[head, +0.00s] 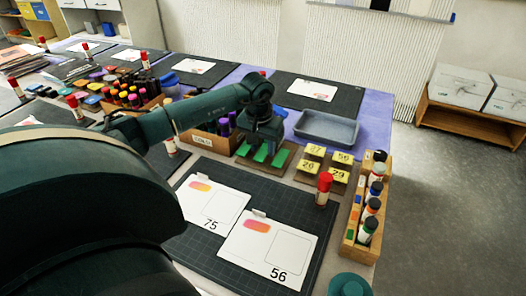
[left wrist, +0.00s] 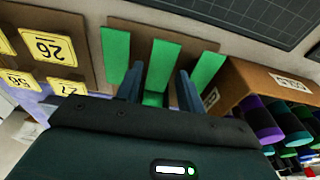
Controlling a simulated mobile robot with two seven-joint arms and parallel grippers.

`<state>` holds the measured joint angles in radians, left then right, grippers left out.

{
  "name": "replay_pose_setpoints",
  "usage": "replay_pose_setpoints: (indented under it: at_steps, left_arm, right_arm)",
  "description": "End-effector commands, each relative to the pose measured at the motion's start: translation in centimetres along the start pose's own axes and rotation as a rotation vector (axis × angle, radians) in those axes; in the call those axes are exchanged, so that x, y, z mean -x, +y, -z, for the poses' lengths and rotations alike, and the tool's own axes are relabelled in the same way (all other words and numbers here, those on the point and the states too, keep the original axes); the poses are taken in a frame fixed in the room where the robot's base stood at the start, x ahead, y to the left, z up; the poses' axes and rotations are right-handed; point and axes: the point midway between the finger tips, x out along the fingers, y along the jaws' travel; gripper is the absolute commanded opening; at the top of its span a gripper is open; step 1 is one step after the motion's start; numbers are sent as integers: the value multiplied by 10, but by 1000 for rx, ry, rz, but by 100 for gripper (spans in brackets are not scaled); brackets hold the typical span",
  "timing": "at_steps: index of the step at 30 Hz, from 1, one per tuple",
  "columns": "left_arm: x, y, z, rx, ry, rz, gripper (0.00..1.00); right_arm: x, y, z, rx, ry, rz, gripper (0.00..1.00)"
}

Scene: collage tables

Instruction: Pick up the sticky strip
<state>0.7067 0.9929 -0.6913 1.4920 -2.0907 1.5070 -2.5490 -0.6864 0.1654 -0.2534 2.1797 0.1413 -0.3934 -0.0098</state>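Three green strips (head: 280,158) lie side by side on a brown board (left wrist: 188,37) just beyond the dark cutting mat. In the left wrist view the middle strip (left wrist: 163,60) runs between the two fingers of my left gripper (left wrist: 158,82). The other two green strips lie outside the fingers, one on each side. My left gripper (head: 262,143) points down over the strips in the head view. Its fingers are apart, and I cannot tell how far they are above the board.
Yellow numbered pads (head: 339,176) sit right of the strips. A red-capped glue stick (head: 323,188), a wooden bottle rack (head: 352,232) and a grey tray (head: 327,129) stand nearby. A box of markers (left wrist: 255,85) is close beside the strips. Cards 75 and 56 lie on the mat.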

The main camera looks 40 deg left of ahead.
Motion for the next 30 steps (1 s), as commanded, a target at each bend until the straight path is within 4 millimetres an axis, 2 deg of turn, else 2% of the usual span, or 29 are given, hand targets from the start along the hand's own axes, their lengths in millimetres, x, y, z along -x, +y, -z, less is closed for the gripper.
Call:
replay_pose_setpoints:
  at_steps: [23, 30]
  left_arm:
    - [-4, 0, -1, 1, 0, 1, 38]
    - [-4, 0, -1, 1, 0, 1, 20]
  right_arm:
    - [-2, 1, -1, 1, 8, 1, 36]
    - [-2, 1, -1, 1, 8, 1, 36]
